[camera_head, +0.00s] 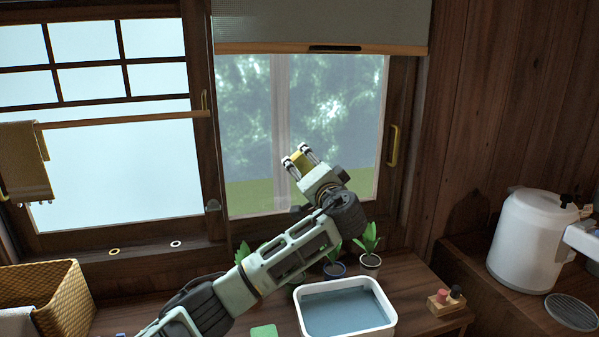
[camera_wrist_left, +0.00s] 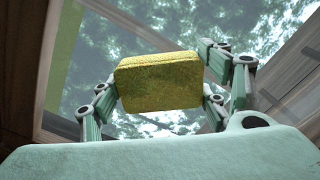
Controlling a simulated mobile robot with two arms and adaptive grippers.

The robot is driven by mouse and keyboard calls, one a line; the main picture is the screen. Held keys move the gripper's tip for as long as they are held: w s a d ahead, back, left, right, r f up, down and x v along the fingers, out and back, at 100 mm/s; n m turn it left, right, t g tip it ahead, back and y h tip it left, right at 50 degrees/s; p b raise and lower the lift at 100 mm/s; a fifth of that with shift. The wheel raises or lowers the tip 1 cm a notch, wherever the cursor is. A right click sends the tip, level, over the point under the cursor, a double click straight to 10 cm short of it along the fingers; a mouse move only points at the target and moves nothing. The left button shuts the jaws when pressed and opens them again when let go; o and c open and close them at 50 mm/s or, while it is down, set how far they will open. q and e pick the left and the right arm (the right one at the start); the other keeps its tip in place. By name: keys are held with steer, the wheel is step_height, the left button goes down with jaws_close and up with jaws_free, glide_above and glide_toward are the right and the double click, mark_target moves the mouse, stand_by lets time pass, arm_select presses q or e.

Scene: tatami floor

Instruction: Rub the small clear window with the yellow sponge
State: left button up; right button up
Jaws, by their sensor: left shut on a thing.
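The small clear window (camera_head: 345,105) is at the centre of the head view, with trees showing through it. My left gripper (camera_head: 299,162) is raised in front of its lower middle part and is shut on the yellow sponge (camera_head: 300,160). In the left wrist view the sponge (camera_wrist_left: 160,82) sits between the fingers, with the window glass (camera_wrist_left: 120,35) behind it. I cannot tell whether the sponge touches the glass. My right gripper is not in view; a pale part at the right edge may be part of my right arm.
A white basin of water (camera_head: 388,318) stands on the wooden counter below the arm. Potted plants (camera_head: 370,260) stand behind it. A small wooden holder (camera_head: 440,306), a white container (camera_head: 527,240) and a woven basket (camera_head: 62,298) are nearby. A rolled blind (camera_head: 320,22) hangs above the window.

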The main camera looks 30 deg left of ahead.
arm_select(q)
steer(key=shift+w+d, duration=0.35)
steer(key=shift+w, duration=0.2)
steer(key=shift+a, duration=0.1)
steer(key=shift+s+a, duration=0.65)
steer(key=shift+s, duration=0.2)
steer(key=shift+s+a, duration=0.6)
steer(key=shift+s, duration=0.2)
steer(key=v, duration=0.6)
steer(key=shift+p, duration=0.45)
steer(key=shift+d, duration=0.15)
